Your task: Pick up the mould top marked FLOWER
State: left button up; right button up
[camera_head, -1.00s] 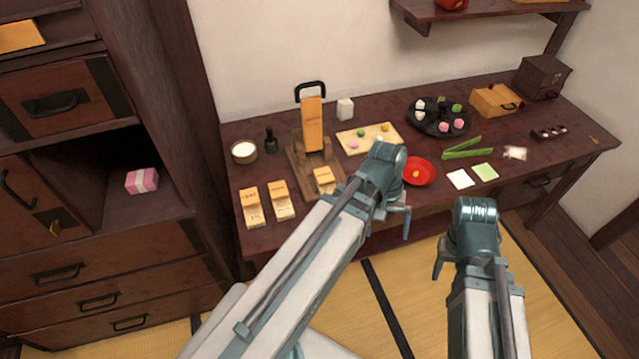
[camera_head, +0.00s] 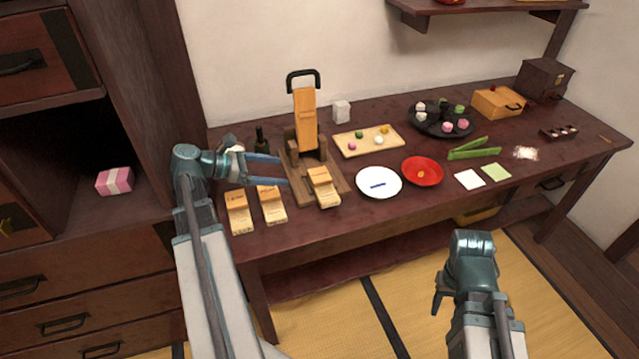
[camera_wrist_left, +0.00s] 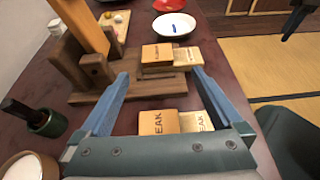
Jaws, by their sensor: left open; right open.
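Three moulds with orange tops and pale lower parts show in the head view. The left mould's top (camera_head: 236,198) and the middle mould's top (camera_head: 268,191) are on the table; the third top (camera_head: 319,176) is on the wooden press base. None reads clearly as FLOWER there. My right gripper (camera_head: 438,300) is open, away from the table.
The press's upright orange lever (camera_head: 305,118) stands just beyond the left gripper. A white plate (camera_head: 379,190) with a blue item and a red bowl (camera_head: 422,165) lie to the right. The table front between is clear.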

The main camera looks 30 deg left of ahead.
pick_arm(q)
jog(key=shift+s+a, duration=0.1)
jog(key=shift+a, duration=0.15)
jog(key=b, duration=0.3)
send_near(320, 174)
jog(key=x, duration=0.3)
jog(key=shift+s+d, duration=0.15)
jog(key=shift+w+d, duration=0.25)
jog(key=shift+w, duration=0.15)
jog(key=shift+f, duration=0.1)
jog(key=b+x, duration=0.2)
jog(key=x, duration=0.2)
jog(key=shift+w+d+f, duration=0.1)
jog(key=shift+w+f, duration=0.2)
jog(key=shift+w, duration=0.05)
jog(key=shift+w+d, duration=0.15)
jog(key=c, duration=1.2)
